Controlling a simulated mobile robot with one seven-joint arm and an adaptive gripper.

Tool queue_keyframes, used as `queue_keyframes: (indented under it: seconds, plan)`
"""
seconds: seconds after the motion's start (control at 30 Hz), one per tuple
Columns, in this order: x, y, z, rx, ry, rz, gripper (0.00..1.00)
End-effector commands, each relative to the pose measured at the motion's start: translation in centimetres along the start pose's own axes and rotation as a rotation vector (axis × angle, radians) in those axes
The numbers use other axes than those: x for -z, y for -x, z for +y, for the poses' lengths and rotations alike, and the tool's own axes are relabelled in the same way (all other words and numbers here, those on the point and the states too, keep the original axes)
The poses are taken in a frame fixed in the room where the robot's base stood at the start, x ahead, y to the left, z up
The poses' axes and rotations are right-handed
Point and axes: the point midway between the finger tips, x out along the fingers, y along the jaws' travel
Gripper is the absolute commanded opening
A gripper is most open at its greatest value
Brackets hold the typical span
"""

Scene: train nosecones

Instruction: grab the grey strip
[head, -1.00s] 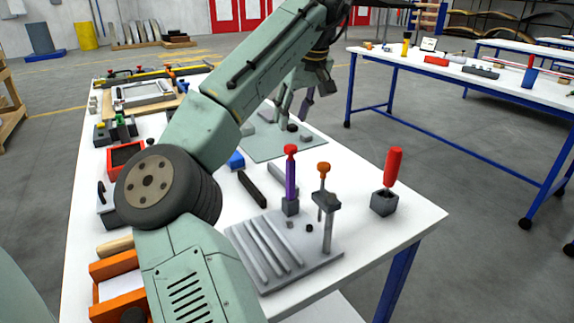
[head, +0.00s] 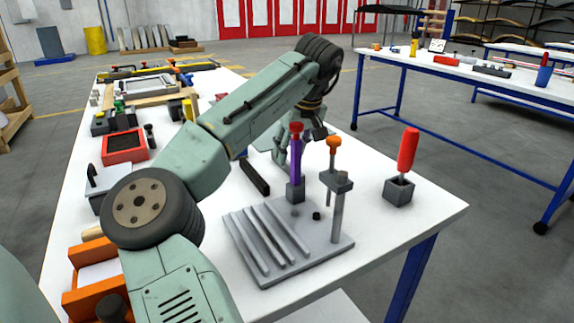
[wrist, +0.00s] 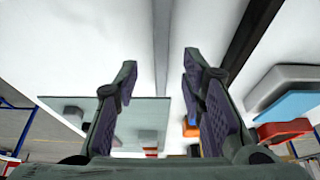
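In the wrist view a narrow grey strip (wrist: 162,45) lies on the white table, running lengthwise between my fingertips. My gripper (wrist: 160,75) is open, with a clear gap between its dark padded fingers. I cannot tell how high it is above the strip. In the head view my gripper (head: 293,150) points down behind the purple-handled tool (head: 296,160). The strip is hidden or not distinguishable there.
A black bar (head: 254,176) lies beside the strip and shows in the wrist view (wrist: 248,40). A grey ribbed fixture (head: 288,245) with a post stands in front. A red-handled tool (head: 408,150) stands in a block at right. A greenish mat (wrist: 145,115) lies near the gripper.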

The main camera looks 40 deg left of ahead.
Motion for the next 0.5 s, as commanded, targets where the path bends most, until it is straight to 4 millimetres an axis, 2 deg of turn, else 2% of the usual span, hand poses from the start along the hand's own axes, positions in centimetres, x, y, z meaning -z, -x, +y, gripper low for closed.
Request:
queue_keyframes:
  seconds: [0.2,0.5]
  plan:
    - [0.0,-2.8,-0.2,0.001,0.000,0.000,0.37]
    - [0.0,-3.2,-0.1,-0.001,0.000,0.001,0.35]
